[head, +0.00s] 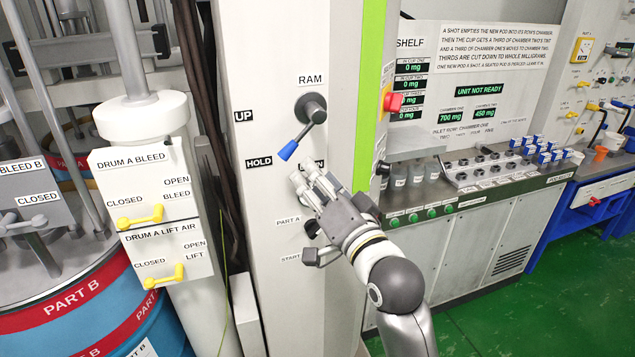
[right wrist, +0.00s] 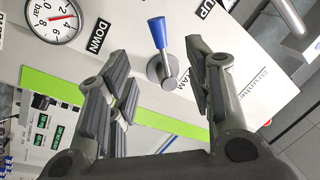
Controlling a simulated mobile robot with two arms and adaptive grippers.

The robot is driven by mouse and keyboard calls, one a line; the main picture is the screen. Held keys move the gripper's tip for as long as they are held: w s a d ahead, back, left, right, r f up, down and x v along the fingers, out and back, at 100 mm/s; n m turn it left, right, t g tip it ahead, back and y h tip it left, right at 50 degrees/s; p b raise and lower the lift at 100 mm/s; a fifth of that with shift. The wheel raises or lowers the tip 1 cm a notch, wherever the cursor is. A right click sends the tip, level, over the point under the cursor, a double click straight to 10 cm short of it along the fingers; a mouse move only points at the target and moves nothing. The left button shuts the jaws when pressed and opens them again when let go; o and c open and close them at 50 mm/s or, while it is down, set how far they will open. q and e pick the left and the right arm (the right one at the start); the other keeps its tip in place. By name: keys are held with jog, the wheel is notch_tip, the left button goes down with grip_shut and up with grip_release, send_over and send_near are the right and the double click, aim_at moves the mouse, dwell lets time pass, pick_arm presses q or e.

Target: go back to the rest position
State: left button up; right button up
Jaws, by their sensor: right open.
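My right gripper (head: 303,180) is open and empty in front of the white ram panel (head: 274,60), just below the ram lever. The lever (head: 311,107) has a dark hub and a blue tip. It slants down to the left, its tip close to the HOLD label (head: 259,162). The gripper partly covers the DOWN label in the head view. In the right wrist view the blue lever handle (right wrist: 157,33) shows beyond the two open fingers (right wrist: 160,75), seemingly apart from them. My left gripper is not in view.
The drum A valve box (head: 150,200) with yellow handles stands left, above a blue-red drum (head: 90,315). Right are a red button (head: 393,101), a display board (head: 470,85) and a counter with a pod rack (head: 490,167). Green floor (head: 475,310) is clear. A gauge (right wrist: 52,20) shows near DOWN.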

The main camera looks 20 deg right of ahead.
notch_tip(320, 180, down, 43)
jog(key=n+g+h+b, duration=0.2)
jog(key=n+g, duration=0.2)
jog(key=g, duration=0.4)
jog(key=s+d+f+n+g+b, duration=0.1)
jog(key=s+f, duration=0.3)
jog(key=f, duration=0.3)
jog(key=s+f+g, duration=0.2)
jog(key=s+f, duration=0.3)
jog(key=f, duration=0.3)
jog(key=s+d+f+n+g+b, duration=0.1)
jog(key=s+f, duration=0.3)
jog(key=f, duration=0.3)
jog(key=s+d+f+n+g, duration=0.1)
jog(key=s+f, duration=0.5)
jog(key=s, duration=0.6)
jog(key=s+d+f+n+g+h, duration=0.1)
jog(key=s+d+f+g, duration=0.1)
jog(key=s+f, duration=0.4)
jog(key=s+d+f+n+g+b, duration=0.1)
jog(key=s+f, duration=0.5)
jog(key=s, duration=1.1)
jog(key=shift+s+d+f+g, duration=0.35)
jog(key=shift+d+g, duration=0.4)
jog(key=shift+g, duration=0.45)
